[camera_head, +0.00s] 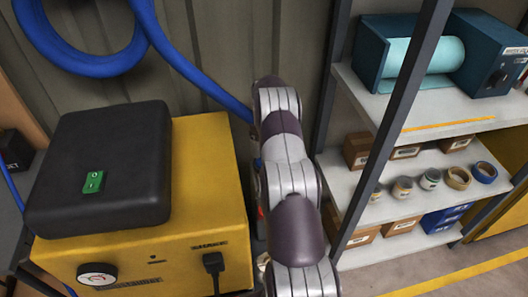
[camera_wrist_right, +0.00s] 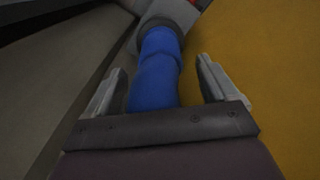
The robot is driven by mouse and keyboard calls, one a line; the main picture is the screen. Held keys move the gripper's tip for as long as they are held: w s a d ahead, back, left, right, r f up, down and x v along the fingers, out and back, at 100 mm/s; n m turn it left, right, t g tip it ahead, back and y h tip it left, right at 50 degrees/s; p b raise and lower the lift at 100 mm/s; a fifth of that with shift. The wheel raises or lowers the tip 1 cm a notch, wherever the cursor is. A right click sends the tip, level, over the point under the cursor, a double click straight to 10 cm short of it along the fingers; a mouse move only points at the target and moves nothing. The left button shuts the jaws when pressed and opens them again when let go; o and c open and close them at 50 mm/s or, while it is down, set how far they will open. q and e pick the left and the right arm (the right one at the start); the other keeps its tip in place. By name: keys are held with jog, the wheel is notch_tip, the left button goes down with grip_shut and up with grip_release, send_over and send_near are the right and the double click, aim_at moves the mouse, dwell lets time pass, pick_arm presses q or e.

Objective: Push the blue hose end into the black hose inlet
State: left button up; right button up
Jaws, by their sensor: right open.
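In the right wrist view the blue hose end (camera_wrist_right: 156,70) lies between the two fingers of my right gripper (camera_wrist_right: 160,70). The fingers stand apart on either side of the hose, with a visible gap on the right. The far end of the hose meets a dark grey collar (camera_wrist_right: 150,25), apparently the black hose inlet; how deep it sits I cannot tell. In the head view my right arm reaches down beside the yellow machine (camera_head: 205,160) and hides the inlet and gripper. My left gripper is out of view.
A shelf rack (camera_head: 385,187) with boxes, tape rolls and a dark blue roll holder (camera_head: 395,52) stands to the right of my arm. A ribbed wall (camera_head: 225,50) is behind.

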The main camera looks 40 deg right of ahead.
notch_tip(320, 180, up, 7)
jog(key=p, duration=0.5)
jog(key=shift+r+p, duration=0.15)
jog(key=shift+p, duration=0.15)
